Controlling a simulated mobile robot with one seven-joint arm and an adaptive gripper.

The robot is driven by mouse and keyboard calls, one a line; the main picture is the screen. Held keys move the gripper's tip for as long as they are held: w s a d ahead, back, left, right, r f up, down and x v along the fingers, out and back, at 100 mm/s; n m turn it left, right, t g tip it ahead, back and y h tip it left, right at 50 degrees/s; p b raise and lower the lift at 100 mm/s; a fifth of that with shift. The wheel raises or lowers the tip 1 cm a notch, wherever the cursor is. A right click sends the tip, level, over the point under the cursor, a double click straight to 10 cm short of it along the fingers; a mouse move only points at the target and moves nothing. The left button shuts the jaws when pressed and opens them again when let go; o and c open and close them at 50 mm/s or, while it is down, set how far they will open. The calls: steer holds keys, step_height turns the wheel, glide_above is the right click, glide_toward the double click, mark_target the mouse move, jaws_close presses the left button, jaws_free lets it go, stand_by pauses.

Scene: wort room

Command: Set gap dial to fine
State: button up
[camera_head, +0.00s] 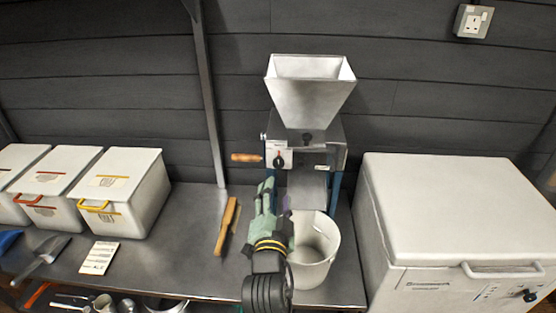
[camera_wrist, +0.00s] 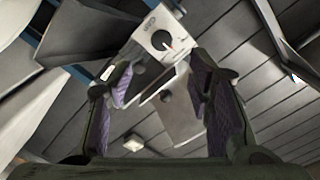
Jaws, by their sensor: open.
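The gap dial (camera_head: 279,161) is a dark round knob on a white plate at the front left of the grain mill (camera_head: 308,137). It also shows in the wrist view (camera_wrist: 162,40), upper middle, with a light pointer line; its labels are too small to read. My gripper (camera_head: 267,192) is below the dial in the head view and apart from it. In the wrist view my gripper (camera_wrist: 163,88) has its two purple-padded fingers spread, with nothing held. The dial lies beyond the fingertips, between them and towards the top.
A wooden crank handle (camera_head: 246,157) sticks out just left of the dial. A white bucket (camera_head: 330,248) stands below the mill, beside my gripper. A wooden brush (camera_head: 227,224) lies left on the bench. Lidded bins (camera_head: 146,190) stand left; a large white chest (camera_head: 455,215) stands right.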

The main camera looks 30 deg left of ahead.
mark_target(278, 165)
steer(key=b+x, duration=0.6)
steer(key=x, duration=0.3)
steer(key=shift+w+a+r+b, duration=0.1)
steer(key=shift+w+a+b, duration=0.1)
steer(key=shift+w+b, duration=0.1)
steer(key=shift+w+a, duration=0.2)
steer(key=shift+w, duration=0.25)
steer(key=shift+c, duration=0.4)
jaws_close()
